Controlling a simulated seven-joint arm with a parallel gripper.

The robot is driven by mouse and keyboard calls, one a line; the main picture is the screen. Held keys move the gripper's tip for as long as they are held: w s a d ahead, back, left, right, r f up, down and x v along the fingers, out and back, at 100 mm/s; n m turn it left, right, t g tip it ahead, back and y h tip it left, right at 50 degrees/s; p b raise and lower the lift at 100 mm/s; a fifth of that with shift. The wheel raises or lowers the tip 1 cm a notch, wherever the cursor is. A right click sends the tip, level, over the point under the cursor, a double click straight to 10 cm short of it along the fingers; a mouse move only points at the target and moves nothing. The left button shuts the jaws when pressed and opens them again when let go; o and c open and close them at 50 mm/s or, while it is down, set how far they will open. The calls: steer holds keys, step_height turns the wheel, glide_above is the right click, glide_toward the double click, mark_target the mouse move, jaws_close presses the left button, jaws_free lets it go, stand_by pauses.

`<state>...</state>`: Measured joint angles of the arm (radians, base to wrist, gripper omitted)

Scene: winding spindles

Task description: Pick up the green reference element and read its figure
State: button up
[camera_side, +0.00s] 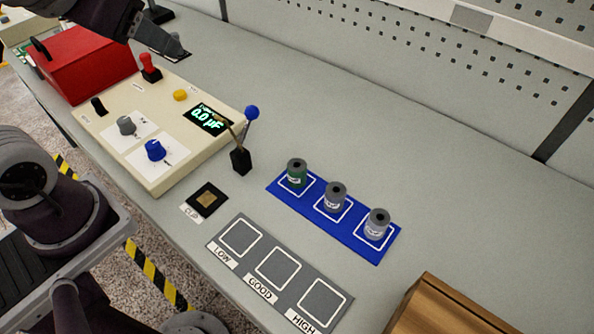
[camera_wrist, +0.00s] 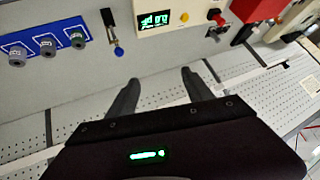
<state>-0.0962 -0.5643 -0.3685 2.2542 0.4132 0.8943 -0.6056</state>
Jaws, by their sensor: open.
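The green reference element (camera_side: 297,172) is a small upright cylinder with a dark top and a white label. It stands in the leftmost white square of the blue mat (camera_side: 285,196). Its label is too small to read. In the wrist view it is the rightmost cylinder (camera_wrist: 78,39) on the mat. My gripper (camera_wrist: 160,84) is open and empty, its two dark fingers apart. It is well away from the green element, which shows farther up and to the left in the wrist view.
Two grey cylinders (camera_side: 335,196) (camera_side: 377,224) share the mat. A grey plate (camera_side: 258,258) has squares marked LOW, GOOD and HIGH. A blue-knobbed lever (camera_side: 241,158) stands beside a cream meter (camera_side: 160,180) reading 0.0 µF. A red box (camera_side: 85,65) and a wooden box (camera_side: 445,310) flank the bench.

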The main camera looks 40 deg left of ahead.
steer(key=w+d+t, duration=0.3)
steer(key=w+d, duration=0.1)
steer(key=w, duration=0.2)
steer(key=m+t+h, duration=0.1)
steer(key=m+h, duration=0.1)
steer(key=h, duration=0.2)
glide_above(305, 164)
steer(key=s+a, duration=0.1)
steer(key=s, duration=0.4)
steer(key=f, duration=0.1)
steer(key=shift+t, duration=0.3)
steer(key=f, duration=2.5)
steer(key=shift+a, duration=0.3)
steer(key=shift+w+f, duration=0.2)
steer(key=shift+f, duration=0.1)
steer(key=x, duration=0.6)
steer(key=shift+w+d, duration=0.35)
steer(key=shift+w, duration=0.1)
jaws_close()
